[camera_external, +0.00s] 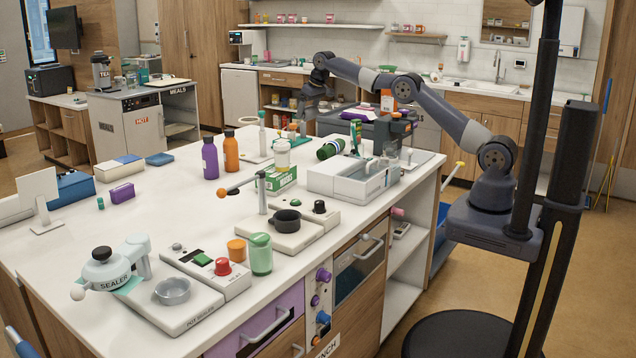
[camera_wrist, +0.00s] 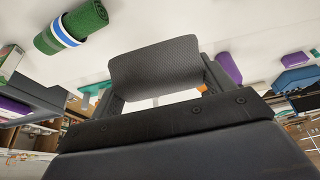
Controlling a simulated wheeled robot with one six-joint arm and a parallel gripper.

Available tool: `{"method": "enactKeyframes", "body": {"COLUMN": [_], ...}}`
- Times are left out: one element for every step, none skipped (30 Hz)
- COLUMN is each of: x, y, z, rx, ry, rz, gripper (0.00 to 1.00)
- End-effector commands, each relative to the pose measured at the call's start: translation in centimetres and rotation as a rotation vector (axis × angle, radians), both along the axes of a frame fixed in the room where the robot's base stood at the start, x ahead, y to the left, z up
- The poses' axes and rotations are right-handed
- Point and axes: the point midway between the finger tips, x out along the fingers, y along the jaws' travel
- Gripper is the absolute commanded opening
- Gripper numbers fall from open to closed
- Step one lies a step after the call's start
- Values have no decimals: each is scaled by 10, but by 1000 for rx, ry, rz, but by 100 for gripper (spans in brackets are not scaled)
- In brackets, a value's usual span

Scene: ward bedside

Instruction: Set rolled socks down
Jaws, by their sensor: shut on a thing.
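A dark grey, textured roll, which I take to be the rolled socks (camera_wrist: 154,62), lies crosswise between the fingers of my gripper (camera_wrist: 160,84) in the wrist view. The fingers are shut on it at its two ends. White counter top (camera_wrist: 205,20) shows beyond the roll. I cannot tell whether the roll touches it. In the external view my gripper (camera_external: 304,122) points down over the far side of the white counter (camera_external: 165,215). The roll is too small or hidden to make out there.
A green roll with a white and blue band (camera_external: 330,149) lies near my gripper; it also shows in the wrist view (camera_wrist: 72,27). A white tray unit (camera_external: 340,183), green box (camera_external: 277,180), purple bottle (camera_external: 210,158) and orange bottle (camera_external: 231,152) stand around. The counter's left middle is clear.

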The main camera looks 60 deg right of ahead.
Motion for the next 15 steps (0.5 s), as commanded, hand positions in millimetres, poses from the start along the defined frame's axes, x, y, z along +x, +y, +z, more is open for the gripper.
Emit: {"method": "enactKeyframes", "body": {"x": [0, -1, -4, -6, -8, -11, -13, -16, -20, -22, -26, -30, -35, -39, -46], "y": [0, 3, 13, 19, 25, 32, 38, 44, 52, 58, 65, 75, 82, 90, 102], "z": [4, 6, 6, 7, 7, 8, 8, 8, 9, 10, 10, 11, 11, 12, 12], "rx": [0, 1, 1, 1, 1, 2, 2, 2, 1, 2, 2, 3, 3, 2, 1], "ry": [-2, -1, 2, 3, 4, 4, 5, 7, 8, 9, 9, 10, 11, 12, 13], "rz": [0, 1, 2, 2, -1, -2, -2, -6, -6, -8, -10, -10, -13, -12, -14], "gripper": [55, 55, 55, 55, 55, 55, 55, 55, 55, 55, 55, 55, 55, 55, 55]}}
